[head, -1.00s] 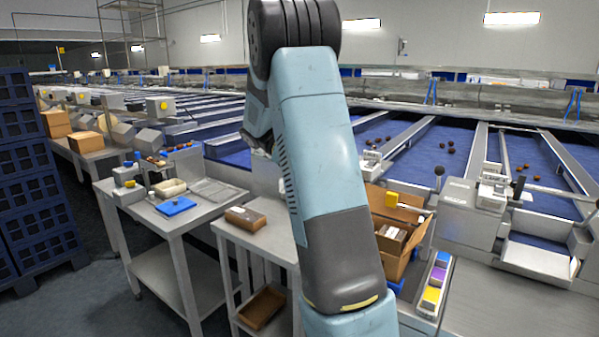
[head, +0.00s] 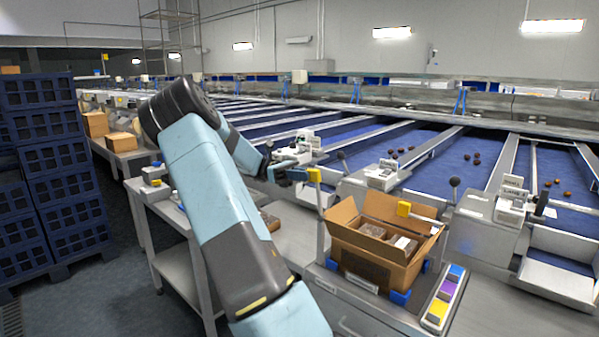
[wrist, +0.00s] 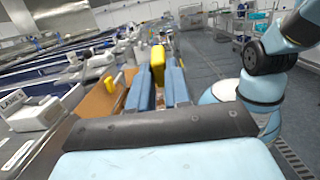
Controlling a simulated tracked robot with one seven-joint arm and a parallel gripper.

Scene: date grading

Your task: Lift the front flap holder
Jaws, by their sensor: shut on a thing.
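An open cardboard box (head: 365,268) holding brown packs stands on the metal bench. A yellow-ended holder (head: 314,175) tops a thin upright post at the box's left corner. My gripper (head: 298,174) reaches it from the left, above the box rim. In the wrist view the yellow block (wrist: 158,62) sits between my blue fingers (wrist: 157,88), which are shut on it. A second yellow holder (head: 404,209) on a rod at the box's right side stands apart from my gripper; a yellow piece also shows left of my fingers in the wrist view (wrist: 110,84). I cannot tell which flap each holder serves.
A panel with blue, purple and yellow blocks (head: 440,300) lies right of the box. Black-knobbed levers (head: 454,183) and lane units (head: 383,175) stand behind. Blue crates (head: 60,190) are stacked at left. My arm hides part of the side table.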

